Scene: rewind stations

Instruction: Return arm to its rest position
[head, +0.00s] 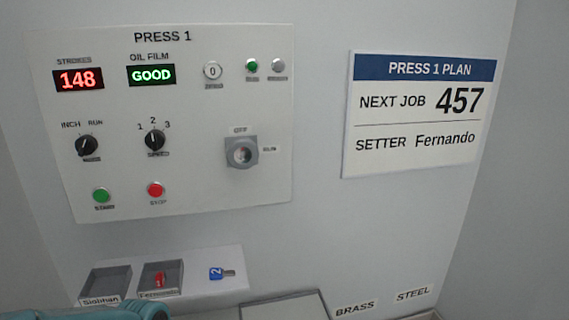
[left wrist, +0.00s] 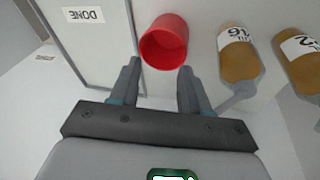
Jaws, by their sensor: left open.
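My left gripper (left wrist: 159,70) is open in the left wrist view, its two fingers apart. A red cup (left wrist: 172,28) lies just beyond the fingertips, its open mouth facing the camera. I cannot tell whether the fingertips touch it. Nothing is seen held between the fingers. In the head view, only a teal part of my arm (head: 95,313) shows at the bottom left edge, and no gripper is visible there.
Two amber bottles (left wrist: 238,58) (left wrist: 300,58) are right of the cup. A framed area with a DONE label (left wrist: 83,15) is left.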

